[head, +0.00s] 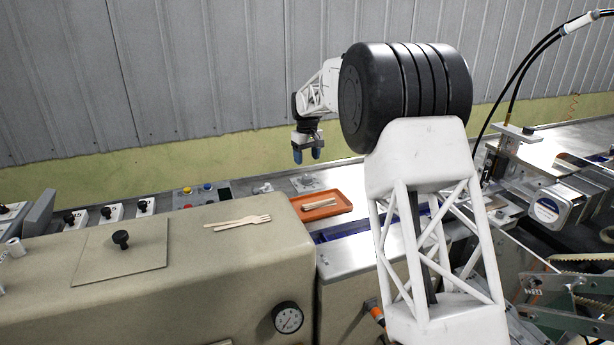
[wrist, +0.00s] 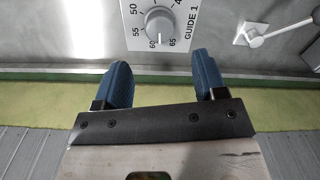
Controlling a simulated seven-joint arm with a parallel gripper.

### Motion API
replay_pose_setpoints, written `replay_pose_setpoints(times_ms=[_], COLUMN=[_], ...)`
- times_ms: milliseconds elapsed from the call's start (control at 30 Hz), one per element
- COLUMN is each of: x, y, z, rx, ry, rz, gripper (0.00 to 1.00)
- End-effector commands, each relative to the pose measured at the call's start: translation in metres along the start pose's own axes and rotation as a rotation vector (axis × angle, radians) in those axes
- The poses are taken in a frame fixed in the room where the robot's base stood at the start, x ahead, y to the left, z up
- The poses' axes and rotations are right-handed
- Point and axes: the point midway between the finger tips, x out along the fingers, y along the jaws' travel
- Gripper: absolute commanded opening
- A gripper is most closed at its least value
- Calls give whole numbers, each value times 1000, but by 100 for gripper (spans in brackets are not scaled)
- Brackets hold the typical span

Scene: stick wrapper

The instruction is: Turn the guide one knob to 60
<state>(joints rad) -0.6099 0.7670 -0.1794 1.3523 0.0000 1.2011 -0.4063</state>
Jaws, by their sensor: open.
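The guide one knob (wrist: 159,24) is a round grey dial on a light plate marked "GUIDE 1", at the top middle of the wrist view. Printed numbers 50, 55, 60 and 65 run around its edge. A small mark at its lower edge lies near the 60, but its exact setting is too small to read. My gripper (wrist: 164,84) has its two blue fingers spread apart with nothing between them. The knob appears beyond the fingertips, apart from them. In the head view my gripper (head: 308,155) hangs fingers-down above the metal deck, behind the orange tray.
The orange tray (head: 338,208) holds wooden pieces. A wooden fork and sticks (head: 238,221) lie on the beige housing (head: 215,270). A small metal lever (wrist: 253,40) stands right of the dial plate. Coloured buttons (head: 194,195) sit left of the tray.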

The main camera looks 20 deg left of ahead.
Motion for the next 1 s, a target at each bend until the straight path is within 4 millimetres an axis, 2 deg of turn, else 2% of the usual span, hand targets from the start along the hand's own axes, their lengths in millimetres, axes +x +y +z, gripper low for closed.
replay_pose_setpoints(times_ms=[167,633,800,1000], x=[12,64,74,76], y=[0,0,0,0], z=[0,0,1,1], rx=[0,0,0,0], ry=[-1,-1,-1,0], rz=[0,0,0,0], gripper=[65,65,65,65])
